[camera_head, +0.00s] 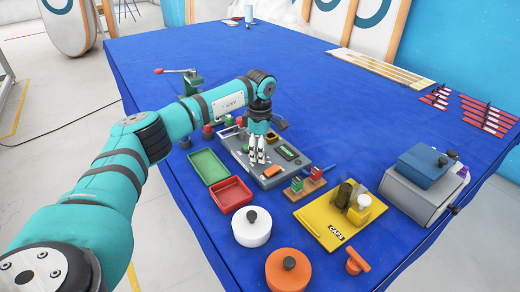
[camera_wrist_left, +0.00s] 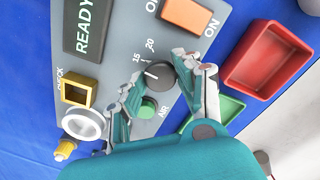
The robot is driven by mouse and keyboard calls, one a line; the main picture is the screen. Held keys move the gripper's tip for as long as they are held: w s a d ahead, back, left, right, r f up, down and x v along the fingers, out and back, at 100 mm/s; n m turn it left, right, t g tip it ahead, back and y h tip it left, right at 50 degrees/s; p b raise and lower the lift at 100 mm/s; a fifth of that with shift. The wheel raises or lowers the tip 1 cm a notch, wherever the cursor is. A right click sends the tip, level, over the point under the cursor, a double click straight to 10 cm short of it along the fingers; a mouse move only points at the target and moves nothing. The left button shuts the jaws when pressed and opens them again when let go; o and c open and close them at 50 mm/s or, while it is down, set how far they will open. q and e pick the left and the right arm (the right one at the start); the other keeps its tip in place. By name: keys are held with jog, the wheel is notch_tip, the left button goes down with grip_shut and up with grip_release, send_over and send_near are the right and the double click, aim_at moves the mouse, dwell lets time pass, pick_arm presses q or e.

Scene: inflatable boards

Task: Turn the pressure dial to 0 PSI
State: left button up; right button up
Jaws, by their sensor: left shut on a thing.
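The pressure dial is a black round knob (camera_wrist_left: 158,74) on a grey control panel (camera_wrist_left: 120,35), with the numbers 15 and 20 printed beside it and a short white mark on its face. In the left wrist view my left gripper (camera_wrist_left: 166,80) has its fingers on both sides of the knob, shut on it. In the head view my left gripper (camera_head: 257,157) reaches down onto the grey panel (camera_head: 237,147) and hides the dial. The 0 mark is not visible. My right gripper is not in view.
The panel also has a green button (camera_wrist_left: 147,108), an orange switch (camera_wrist_left: 187,15), a READY display (camera_wrist_left: 88,25) and a yellow square socket (camera_wrist_left: 79,91). A red tray (camera_head: 231,193) and a green tray (camera_head: 208,167) lie beside it. The far blue table (camera_head: 330,85) is mostly clear.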

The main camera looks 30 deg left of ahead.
pick_arm(q)
jog(key=n, duration=0.4)
jog(key=shift+r+n+p, duration=0.1)
jog(key=shift+n+p, duration=0.2)
jog(key=shift+p, duration=0.05)
jog(key=n+p, duration=0.1)
jog(key=n, duration=0.4)
jog(key=shift+n, duration=0.3)
jog(key=n+p, duration=0.1)
jog(key=n, duration=0.7)
jog(key=shift+n+p, duration=0.3)
jog(key=shift+p, duration=0.05)
jog(key=shift+w+n, duration=0.1)
jog(key=shift+n, duration=0.2)
jog(key=o, duration=1.2)
jog(key=shift+c, duration=0.2)
notch_tip(320, 180, up, 12)
